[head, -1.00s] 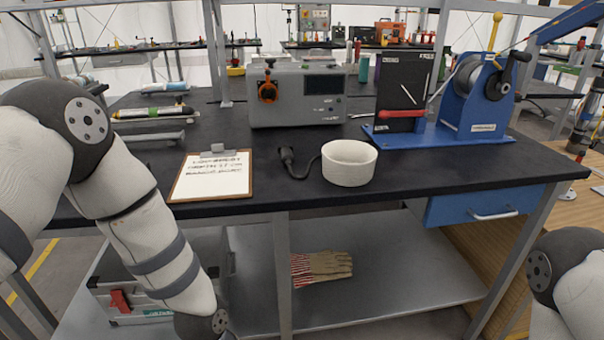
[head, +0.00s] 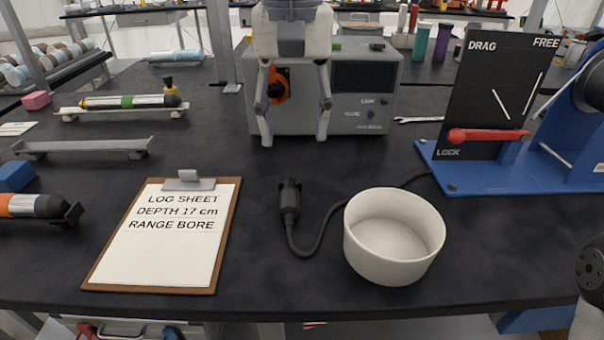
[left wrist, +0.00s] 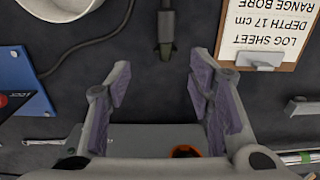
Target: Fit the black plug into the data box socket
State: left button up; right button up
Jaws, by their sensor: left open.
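The black plug (head: 290,198) lies on the dark bench between the clipboard and the white bowl, with its cable curving away toward the bowl. It also shows in the left wrist view (left wrist: 165,34). The grey data box (head: 362,118) stands behind it, with a dark screen and an orange ring (head: 277,85) that looks like its socket. My left gripper (head: 294,138) points down in front of the box, partly covering it. It is open and empty, beyond the plug; its spread fingers also show in the left wrist view (left wrist: 160,68).
The white bowl (head: 394,240) stands right of the plug, beside the cable. A clipboard (head: 160,240) lies at left. A blue stand with a black panel (head: 487,90) is at right. A wrench (head: 418,120) lies near the box. Bench around the plug is mostly clear.

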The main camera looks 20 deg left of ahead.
aim_at(290, 193)
pick_arm(q)
jog(key=f, duration=0.3)
jog(key=s+f, duration=0.1)
jog(key=f, duration=0.7)
jog(key=shift+s+a+b, duration=0.25)
jog(key=shift+s+b, duration=0.15)
grip_shut()
